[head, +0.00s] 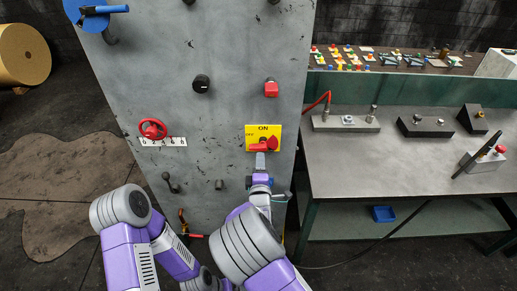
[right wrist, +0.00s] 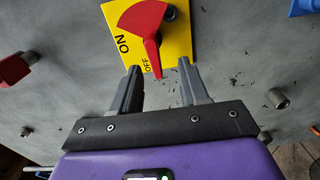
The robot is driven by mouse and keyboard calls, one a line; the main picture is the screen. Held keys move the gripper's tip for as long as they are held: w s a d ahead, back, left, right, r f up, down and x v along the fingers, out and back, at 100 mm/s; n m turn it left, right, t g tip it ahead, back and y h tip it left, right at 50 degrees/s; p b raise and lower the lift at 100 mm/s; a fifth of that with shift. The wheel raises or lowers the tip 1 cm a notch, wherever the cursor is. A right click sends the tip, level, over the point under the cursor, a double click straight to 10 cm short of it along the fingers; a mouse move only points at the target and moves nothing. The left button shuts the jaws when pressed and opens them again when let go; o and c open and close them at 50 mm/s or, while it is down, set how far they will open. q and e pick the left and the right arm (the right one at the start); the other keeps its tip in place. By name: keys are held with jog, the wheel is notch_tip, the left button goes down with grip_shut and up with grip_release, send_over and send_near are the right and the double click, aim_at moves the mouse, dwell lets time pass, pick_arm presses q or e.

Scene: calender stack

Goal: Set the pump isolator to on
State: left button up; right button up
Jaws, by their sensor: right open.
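The pump isolator is a yellow plate (head: 249,131) with a red handle (head: 264,145) on the grey panel. ON is printed at the top and OFF at the left in the head view, and the handle's narrow end points left toward OFF. In the right wrist view the plate (right wrist: 118,45) appears turned, and the handle (right wrist: 151,49) has its tip beside OFF. My right gripper (head: 261,163) is open just below the handle. In the right wrist view its fingers (right wrist: 159,72) stand on either side of the handle tip, with gaps. My left gripper is not in view.
The panel also carries a black knob (head: 201,83), a red knob (head: 271,89), a red handwheel (head: 153,129) and a blue valve (head: 91,16). A workbench (head: 345,165) with several fixtures stands at the right. A small blue bin (head: 383,214) sits on its lower shelf.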

aim_at(259, 150)
jog(key=shift+w+a+r, duration=0.25)
jog(key=shift+r, duration=0.2)
jog(key=shift+w, duration=3.55)
grip_shut()
